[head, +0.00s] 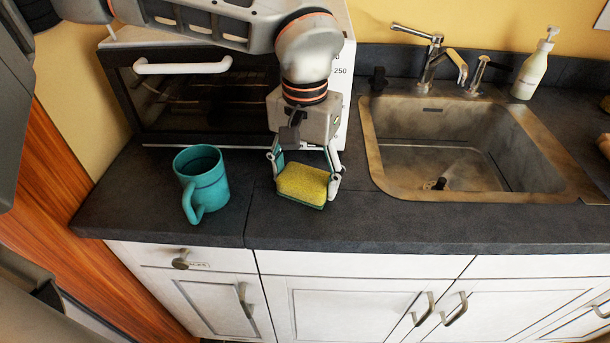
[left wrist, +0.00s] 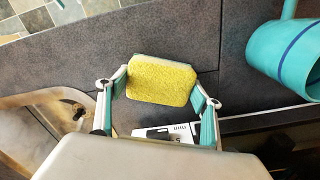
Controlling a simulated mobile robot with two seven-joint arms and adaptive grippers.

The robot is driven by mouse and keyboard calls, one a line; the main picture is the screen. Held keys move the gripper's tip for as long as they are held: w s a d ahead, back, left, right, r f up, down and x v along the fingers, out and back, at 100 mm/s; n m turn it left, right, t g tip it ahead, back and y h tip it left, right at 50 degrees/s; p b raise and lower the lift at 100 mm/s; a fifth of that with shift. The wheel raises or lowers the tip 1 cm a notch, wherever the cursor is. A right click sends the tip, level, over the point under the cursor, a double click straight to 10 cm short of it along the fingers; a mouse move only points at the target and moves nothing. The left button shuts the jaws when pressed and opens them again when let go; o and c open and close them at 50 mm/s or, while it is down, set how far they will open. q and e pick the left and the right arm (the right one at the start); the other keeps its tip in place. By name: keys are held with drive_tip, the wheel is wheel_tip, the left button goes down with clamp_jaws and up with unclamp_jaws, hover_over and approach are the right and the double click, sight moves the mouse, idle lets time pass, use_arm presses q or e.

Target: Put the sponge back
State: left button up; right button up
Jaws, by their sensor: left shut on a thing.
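The sponge (head: 303,184) is yellow on top with a green underside. It is at the dark countertop (head: 420,228), in front of the oven and left of the sink. My left gripper (head: 305,178) is shut on the sponge, with one finger on each side of it. In the left wrist view the sponge (left wrist: 161,80) sits between the fingertips of the left gripper (left wrist: 160,95). I cannot tell whether the sponge touches the counter or is just above it. My right gripper is not in view.
A teal mug (head: 203,184) stands left of the sponge. A white countertop oven (head: 200,95) is behind. The sink (head: 460,150) with its tap (head: 432,58) is to the right, with a soap bottle (head: 534,66) behind it. The counter's front strip is clear.

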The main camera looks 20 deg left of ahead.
sight(305, 177)
use_arm(q)
drive_tip(key=shift+f, duration=0.2)
drive_tip(key=o, duration=0.9)
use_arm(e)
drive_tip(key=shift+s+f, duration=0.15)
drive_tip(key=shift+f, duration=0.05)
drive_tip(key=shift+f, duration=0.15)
use_arm(q)
wheel_tip(305, 177, up, 12)
drive_tip(key=p, duration=0.1)
drive_tip(key=shift+r+p, duration=0.2)
drive_tip(key=shift+p, duration=0.2)
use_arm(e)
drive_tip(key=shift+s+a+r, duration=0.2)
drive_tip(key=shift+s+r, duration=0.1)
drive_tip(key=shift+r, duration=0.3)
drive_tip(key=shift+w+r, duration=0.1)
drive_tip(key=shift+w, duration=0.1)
